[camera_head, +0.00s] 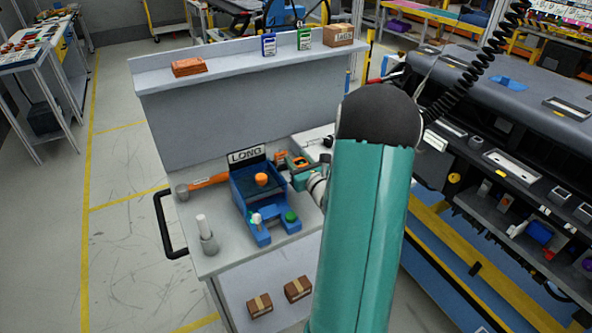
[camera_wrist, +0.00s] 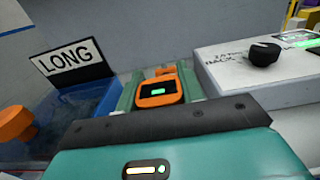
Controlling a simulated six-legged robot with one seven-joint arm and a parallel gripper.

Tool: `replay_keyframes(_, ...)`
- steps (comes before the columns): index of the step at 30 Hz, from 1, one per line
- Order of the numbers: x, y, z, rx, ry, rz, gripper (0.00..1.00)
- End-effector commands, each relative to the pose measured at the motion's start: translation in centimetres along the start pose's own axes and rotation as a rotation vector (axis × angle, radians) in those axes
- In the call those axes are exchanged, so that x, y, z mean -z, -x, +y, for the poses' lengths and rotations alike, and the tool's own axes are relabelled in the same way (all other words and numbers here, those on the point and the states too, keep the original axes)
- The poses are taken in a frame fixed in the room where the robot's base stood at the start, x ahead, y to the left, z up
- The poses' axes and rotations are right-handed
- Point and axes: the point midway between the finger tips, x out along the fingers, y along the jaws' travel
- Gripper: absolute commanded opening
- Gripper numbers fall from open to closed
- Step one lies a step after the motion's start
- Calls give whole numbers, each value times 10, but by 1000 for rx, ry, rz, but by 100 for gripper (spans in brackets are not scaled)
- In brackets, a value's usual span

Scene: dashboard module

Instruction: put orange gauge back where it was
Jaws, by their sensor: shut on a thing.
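The orange gauge (camera_wrist: 157,94), with a small green-lit screen, is between the teal fingers of my gripper (camera_wrist: 160,84) in the wrist view. In the head view the gauge (camera_head: 299,162) shows as an orange and dark patch at my gripper (camera_head: 297,175), just right of the blue LONG fixture. My gripper is shut on the gauge. I cannot tell whether the gauge touches the table. The blue fixture (camera_head: 245,207) carries an orange knob (camera_head: 261,180), a white knob and a green button; its LONG sign (camera_wrist: 70,60) is at the left of the wrist view.
A white box with a black dial (camera_wrist: 263,52) stands close to the right. An orange-handled tool (camera_head: 208,181) and a grey cylinder holding a white rod (camera_head: 209,241) are on the table's left. A grey back panel (camera_head: 235,115) rises behind. My arm hides the table's right side.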

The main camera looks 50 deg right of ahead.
Motion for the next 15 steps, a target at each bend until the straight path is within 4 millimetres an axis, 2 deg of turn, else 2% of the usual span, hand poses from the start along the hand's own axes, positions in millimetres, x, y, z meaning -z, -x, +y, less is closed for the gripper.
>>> replay_keyframes(7, 19, -15, -2, -1, 0, 1, 9)
replay_keyframes(12, 42, -14, -2, 0, 0, 1, 9)
replay_keyframes(15, 45, -14, -2, 0, 1, -1, 9)
